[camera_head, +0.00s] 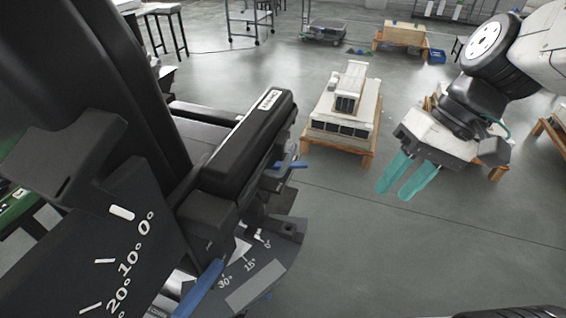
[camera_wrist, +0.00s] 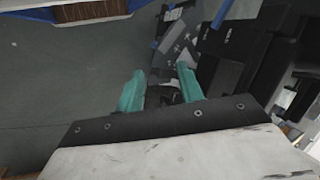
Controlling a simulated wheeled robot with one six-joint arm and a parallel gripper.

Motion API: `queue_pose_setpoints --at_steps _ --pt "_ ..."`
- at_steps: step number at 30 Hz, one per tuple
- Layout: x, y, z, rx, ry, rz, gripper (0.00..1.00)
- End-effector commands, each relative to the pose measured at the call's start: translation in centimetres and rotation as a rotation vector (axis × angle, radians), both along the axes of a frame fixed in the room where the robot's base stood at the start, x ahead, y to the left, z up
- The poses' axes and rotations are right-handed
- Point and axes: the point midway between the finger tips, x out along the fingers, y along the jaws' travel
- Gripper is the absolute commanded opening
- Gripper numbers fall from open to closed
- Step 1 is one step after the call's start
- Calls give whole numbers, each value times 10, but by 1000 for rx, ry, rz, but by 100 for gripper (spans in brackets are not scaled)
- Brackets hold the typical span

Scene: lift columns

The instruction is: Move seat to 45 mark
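A black machine seat assembly (camera_head: 240,150) fills the left side of the head view. Below it is a dark angle plate (camera_head: 272,262) with marks 0°, 15° and 30°; no 45 mark can be read. A blue lever (camera_head: 203,288) crosses the plate's lower left edge, and a smaller blue lever (camera_head: 290,165) sticks out beside the black pad. My gripper (camera_head: 393,191) has teal fingers, is open and empty, and is in the air right of the seat, apart from it. The wrist view shows the open fingers (camera_wrist: 159,75) with dark machine parts beyond them.
A larger scale panel (camera_head: 125,250) with 0°, 10° and 20° marks stands at lower left. A wooden pallet (camera_head: 340,142) with pale blocks is on the floor between seat and arm. Another pallet (camera_head: 402,38) stands behind. The grey floor (camera_head: 400,250) below my gripper is clear.

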Motion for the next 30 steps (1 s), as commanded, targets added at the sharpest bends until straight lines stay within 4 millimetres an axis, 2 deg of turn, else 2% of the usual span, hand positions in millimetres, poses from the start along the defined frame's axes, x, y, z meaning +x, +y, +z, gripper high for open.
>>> queue_pose_setpoints --at_steps 3,6,13,18,21,25,30 --pt "30 34 -14 192 70 21 37" --pt "59 58 -26 355 97 9 37" --pt "136 96 -69 674 82 -113 37" --pt "193 106 -121 832 10 -268 37" --pt "220 106 -155 880 -44 -362 37" --pt "243 102 -191 903 -105 -455 37" --pt "256 98 -216 906 -148 -516 37"
